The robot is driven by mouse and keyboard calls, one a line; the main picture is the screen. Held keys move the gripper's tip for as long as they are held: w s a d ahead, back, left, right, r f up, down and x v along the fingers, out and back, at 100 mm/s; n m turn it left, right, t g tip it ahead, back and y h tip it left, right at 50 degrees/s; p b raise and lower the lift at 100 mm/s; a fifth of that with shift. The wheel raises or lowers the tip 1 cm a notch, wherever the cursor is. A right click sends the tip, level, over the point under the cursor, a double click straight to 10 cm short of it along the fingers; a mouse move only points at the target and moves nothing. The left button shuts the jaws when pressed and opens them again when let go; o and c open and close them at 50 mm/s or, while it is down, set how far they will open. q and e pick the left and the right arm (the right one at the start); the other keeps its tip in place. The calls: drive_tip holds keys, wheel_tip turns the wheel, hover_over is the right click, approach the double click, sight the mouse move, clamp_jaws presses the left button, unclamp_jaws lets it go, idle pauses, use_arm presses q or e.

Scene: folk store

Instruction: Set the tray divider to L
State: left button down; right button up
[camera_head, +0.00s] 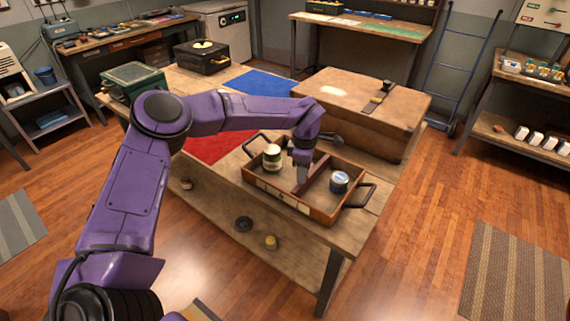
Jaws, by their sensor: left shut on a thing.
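A brown wooden tray (277,198) with black handles at both ends sits near the front right of the table. A reddish divider (317,180) stands across it, about mid-length. A green-and-cream can (272,158) stands left of the divider and a blue-and-white can (339,182) stands right of it. My left gripper (302,172) reaches down into the tray and is shut on the divider, at its left side in the picture. Its fingertips are partly hard to make out. Any marks for divider positions are too small to read. My right gripper is not in view.
A large brown case (362,107) stands behind the tray. A red mat (212,147) and a blue mat (260,82) lie on the table. A green-topped box (133,79) and a black box (202,57) stand at the far left. Bare tabletop shows right of the tray.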

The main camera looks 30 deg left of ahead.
use_arm(q)
drive_tip(key=d, duration=0.3)
drive_tip(key=shift+s+f, duration=0.1)
drive_tip(key=shift+d, duration=0.1)
drive_tip(key=c, duration=1.1)
unclamp_jaws()
drive_tip(key=shift+d, duration=0.1)
drive_tip(key=shift+o, duration=0.2)
drive_tip(key=shift+d, duration=0.1)
drive_tip(key=shift+r, duration=0.2)
wheel_tip(320, 180, up, 10)
drive_tip(key=b, duration=0.1)
drive_tip(key=shift+b, duration=0.3)
